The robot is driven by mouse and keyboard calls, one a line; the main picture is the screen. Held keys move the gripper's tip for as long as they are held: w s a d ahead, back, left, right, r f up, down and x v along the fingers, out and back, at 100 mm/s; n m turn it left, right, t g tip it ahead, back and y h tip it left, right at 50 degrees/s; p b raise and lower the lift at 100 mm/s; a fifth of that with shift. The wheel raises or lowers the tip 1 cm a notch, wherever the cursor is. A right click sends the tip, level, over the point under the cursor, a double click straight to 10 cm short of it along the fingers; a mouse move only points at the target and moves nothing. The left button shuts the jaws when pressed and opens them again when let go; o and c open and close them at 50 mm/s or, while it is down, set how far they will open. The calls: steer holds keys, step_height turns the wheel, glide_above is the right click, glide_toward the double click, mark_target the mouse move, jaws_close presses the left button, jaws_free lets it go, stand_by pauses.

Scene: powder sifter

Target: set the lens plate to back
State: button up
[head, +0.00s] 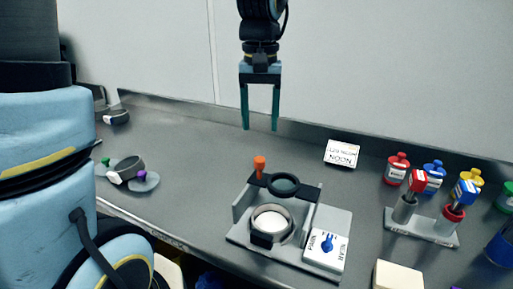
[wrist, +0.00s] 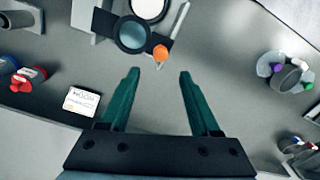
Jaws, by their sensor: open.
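The lens plate is a dark bar with a round lens (head: 285,184); it sits across the grey sifter stand (head: 240,238) in the middle of the counter. An orange knob (head: 259,165) stands upright at its left end. The lens lies behind a round cup with a white disc (head: 271,222) in it. In the wrist view the lens (wrist: 132,35) and orange knob (wrist: 160,53) show just beyond my fingertips. My gripper (head: 260,128) is open and empty, pointing down, in the air above and behind the stand, touching nothing.
A white panel with a blue dial (head: 327,242) is at the stand's right. A white label card (head: 342,153) lies behind. Red, blue and yellow bottles (head: 397,169) and a two-holed holder (head: 421,225) are at right. A grey ring with coloured knobs (head: 128,172) is at left. Counter between is clear.

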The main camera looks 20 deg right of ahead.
mark_target(259, 158)
step_height(259, 158, down, 10)
steer(key=shift+r+p, duration=0.1)
steer(key=shift+p, duration=0.8)
steer(key=shift+c, duration=0.3)
jaws_close()
stand_by(0.5)
